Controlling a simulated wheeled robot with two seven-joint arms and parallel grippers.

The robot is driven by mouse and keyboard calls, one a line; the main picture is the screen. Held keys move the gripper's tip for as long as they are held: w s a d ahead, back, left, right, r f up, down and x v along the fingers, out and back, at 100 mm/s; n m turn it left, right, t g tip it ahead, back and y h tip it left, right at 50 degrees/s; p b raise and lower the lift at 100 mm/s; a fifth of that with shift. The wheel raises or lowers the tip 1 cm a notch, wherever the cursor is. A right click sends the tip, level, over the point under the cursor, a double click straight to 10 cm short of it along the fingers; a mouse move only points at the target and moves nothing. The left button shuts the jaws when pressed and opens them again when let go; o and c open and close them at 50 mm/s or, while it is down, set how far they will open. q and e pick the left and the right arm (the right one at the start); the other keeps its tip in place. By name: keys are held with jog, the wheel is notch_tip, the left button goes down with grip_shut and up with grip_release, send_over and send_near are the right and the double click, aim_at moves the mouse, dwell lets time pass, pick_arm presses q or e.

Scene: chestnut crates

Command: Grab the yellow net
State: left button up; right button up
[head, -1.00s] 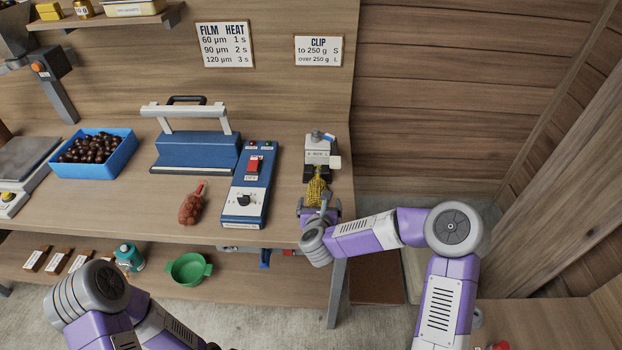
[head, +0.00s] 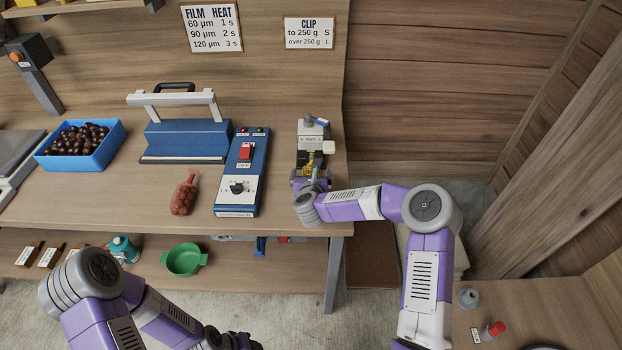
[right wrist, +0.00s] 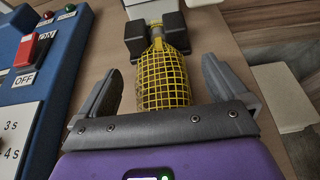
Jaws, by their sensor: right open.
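The yellow net (head: 311,169) lies on the bench at the front of the grey clip machine (head: 313,136), mostly hidden by my right gripper in the head view. In the right wrist view the net (right wrist: 165,82) is a yellow mesh bag, its narrow far end between two black blocks. My right gripper (right wrist: 163,68) is open, with one finger on each side of the net; gaps show between net and fingers. It also shows in the head view (head: 308,178). My left gripper (head: 240,342) is partly visible at the bottom edge; its jaws are unclear.
A blue control box (head: 243,170) with a red switch stands left of the net. A red net bag (head: 184,195) lies further left, in front of the blue sealer (head: 187,138). A blue crate (head: 102,150) holds chestnuts. The bench's right edge is close by.

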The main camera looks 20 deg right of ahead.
jog(key=c, duration=1.1)
jog(key=shift+r, duration=0.15)
jog(key=shift+c, duration=1.4)
